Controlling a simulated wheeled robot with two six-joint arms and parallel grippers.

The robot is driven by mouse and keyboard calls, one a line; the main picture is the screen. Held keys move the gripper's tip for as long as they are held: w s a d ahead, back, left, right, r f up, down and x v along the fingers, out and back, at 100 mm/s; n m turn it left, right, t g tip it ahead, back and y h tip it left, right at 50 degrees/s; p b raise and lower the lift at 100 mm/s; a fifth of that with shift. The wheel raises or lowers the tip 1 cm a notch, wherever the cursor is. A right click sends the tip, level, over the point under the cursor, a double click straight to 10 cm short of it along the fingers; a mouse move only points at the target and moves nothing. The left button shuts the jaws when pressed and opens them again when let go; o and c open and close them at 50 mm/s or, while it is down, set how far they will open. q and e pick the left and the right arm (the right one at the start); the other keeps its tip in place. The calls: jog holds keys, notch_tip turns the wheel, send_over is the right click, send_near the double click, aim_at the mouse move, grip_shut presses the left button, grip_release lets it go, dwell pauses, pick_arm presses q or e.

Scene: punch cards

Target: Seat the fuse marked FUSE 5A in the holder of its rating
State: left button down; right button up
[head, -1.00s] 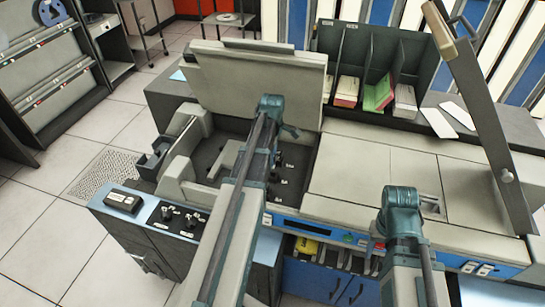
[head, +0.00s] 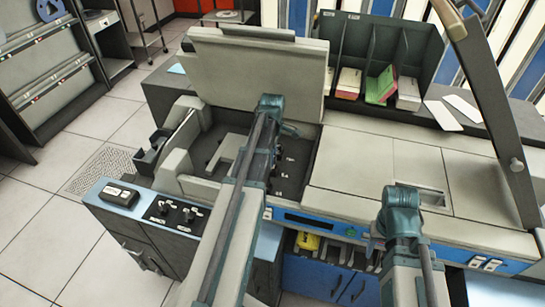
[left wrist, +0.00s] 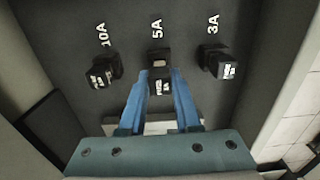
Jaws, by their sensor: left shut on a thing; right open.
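My left gripper (left wrist: 160,82) shows in the left wrist view with its blue fingers shut on the fuse (left wrist: 163,88), whose white label reads FUSE 5A. The fuse is lined up with the middle holder (left wrist: 158,61), marked 5A, right at the fingertips. I cannot tell how deep the fuse sits. The 10A holder (left wrist: 103,69) is on the left and the 3A holder (left wrist: 217,62) on the right, both dark blocks with pale labels. In the head view my left arm reaches into the open bay and its fingertips are hidden. My right arm shows, but its gripper cannot be made out.
The machine's raised lid (head: 258,85) stands behind the bay. A panel with knobs (head: 177,214) is at the left front. A card rack (head: 380,60) stands at the back right. The flat cover (head: 370,170) right of the bay is mostly clear.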

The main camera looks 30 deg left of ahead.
pick_arm(q)
jog(key=shift+f+b, duration=1)
jog(key=shift+f, duration=0.2)
jog(key=c, duration=0.5)
grip_release()
jog(key=shift+c, duration=0.2)
notch_tip(320, 180, up, 14)
jog(key=p, duration=1.3)
jog(key=shift+p, duration=0.4)
jog(key=shift+d+f, duration=0.1)
